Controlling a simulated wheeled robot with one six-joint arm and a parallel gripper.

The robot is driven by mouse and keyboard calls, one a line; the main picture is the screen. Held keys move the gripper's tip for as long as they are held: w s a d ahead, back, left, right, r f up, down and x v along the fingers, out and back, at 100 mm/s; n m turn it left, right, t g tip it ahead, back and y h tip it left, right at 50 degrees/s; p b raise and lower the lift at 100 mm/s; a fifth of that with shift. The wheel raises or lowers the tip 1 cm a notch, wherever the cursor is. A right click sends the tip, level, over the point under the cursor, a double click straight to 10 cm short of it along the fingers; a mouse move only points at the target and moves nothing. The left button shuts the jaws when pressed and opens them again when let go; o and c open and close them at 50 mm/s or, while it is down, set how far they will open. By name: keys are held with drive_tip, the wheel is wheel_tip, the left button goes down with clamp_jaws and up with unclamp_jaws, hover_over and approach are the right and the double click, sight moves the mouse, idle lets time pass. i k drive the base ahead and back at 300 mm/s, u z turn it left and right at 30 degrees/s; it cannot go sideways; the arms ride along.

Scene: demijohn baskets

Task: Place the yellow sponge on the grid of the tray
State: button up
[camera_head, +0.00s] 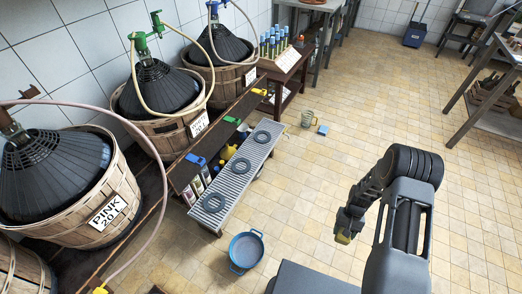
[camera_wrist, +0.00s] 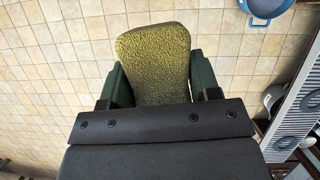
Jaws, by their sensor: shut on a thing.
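My gripper (camera_head: 346,230) is held out over open floor at the right of the head view, pointing down. It is shut on the yellow sponge (camera_wrist: 153,58), whose rough face sticks out between the two dark green fingers in the wrist view. In the head view only a small yellow bit of the sponge (camera_head: 343,240) shows under the fingers. The tray's slatted metal grid (camera_head: 227,181) is at the left of my gripper, apart from it. Three dark grey rings lie spaced along it. Part of the grid (camera_wrist: 291,120) shows at the wrist view's right edge.
A blue basin (camera_head: 246,250) stands on the floor between the tray and my arm; it also shows in the wrist view (camera_wrist: 268,9). Wicker-basketed demijohns (camera_head: 60,180) with hoses line the left wall. Wide tiled floor is free.

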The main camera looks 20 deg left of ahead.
sight(233, 185)
drive_tip(key=i, duration=2.8)
drive_tip(key=u, duration=4.25)
drive_tip(key=i, duration=0.5)
